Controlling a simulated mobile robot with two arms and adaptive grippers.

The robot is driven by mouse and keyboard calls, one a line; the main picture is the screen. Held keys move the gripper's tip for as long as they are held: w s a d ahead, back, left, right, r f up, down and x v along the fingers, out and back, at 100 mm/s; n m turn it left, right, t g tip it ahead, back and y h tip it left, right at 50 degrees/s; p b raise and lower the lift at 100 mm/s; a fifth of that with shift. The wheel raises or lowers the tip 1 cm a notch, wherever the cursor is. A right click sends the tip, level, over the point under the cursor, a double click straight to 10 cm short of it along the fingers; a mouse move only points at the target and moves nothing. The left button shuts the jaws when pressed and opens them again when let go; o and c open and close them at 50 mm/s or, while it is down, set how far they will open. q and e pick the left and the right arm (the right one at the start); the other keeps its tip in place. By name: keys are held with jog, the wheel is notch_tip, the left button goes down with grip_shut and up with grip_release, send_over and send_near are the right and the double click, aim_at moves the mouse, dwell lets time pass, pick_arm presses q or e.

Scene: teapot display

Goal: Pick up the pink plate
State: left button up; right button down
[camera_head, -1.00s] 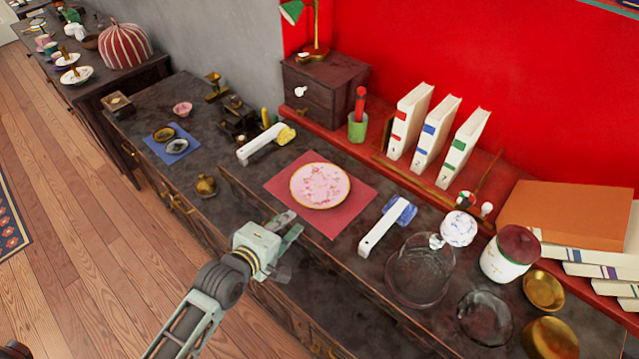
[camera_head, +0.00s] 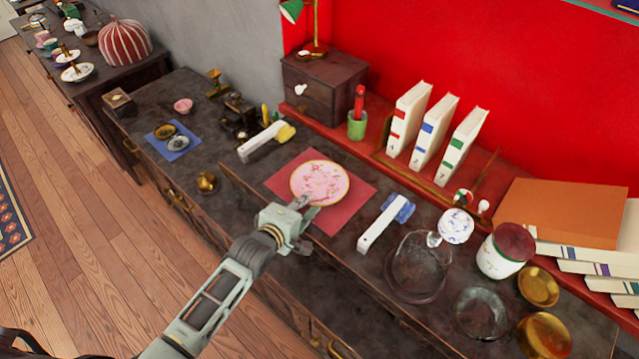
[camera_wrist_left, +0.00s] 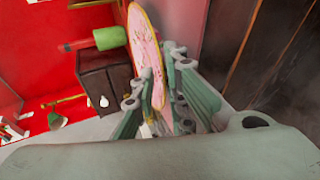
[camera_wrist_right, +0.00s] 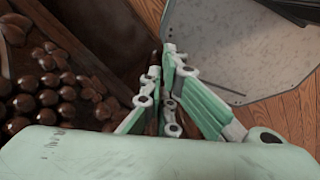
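The pink plate (camera_head: 321,181), with a gold rim and a floral pattern, lies on a red square mat (camera_head: 345,212) on the dark cabinet top. My left gripper (camera_head: 303,204) is at the plate's near rim. In the left wrist view the plate (camera_wrist_left: 146,45) appears edge-on, its rim between the fingers of my left gripper (camera_wrist_left: 160,75), which look shut on it. The plate still appears to rest on the mat. My right gripper shows only in the right wrist view (camera_wrist_right: 162,75), with its fingers close together and nothing between them.
A white-handled tool (camera_head: 379,222) with a blue end lies right of the mat, and another (camera_head: 262,141) with a yellow end behind left. A glass vessel (camera_head: 415,265) and a lidded jar (camera_head: 503,252) stand farther right. A green cup (camera_head: 357,126) stands behind.

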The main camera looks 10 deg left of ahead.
pick_arm(q)
jog(key=shift+c, duration=0.3)
pick_arm(e)
jog(key=shift+a, duration=0.1)
pick_arm(q)
grip_shut()
pick_arm(e)
jog(key=shift+a, duration=0.2)
pick_arm(q)
jog(key=shift+r, duration=0.15)
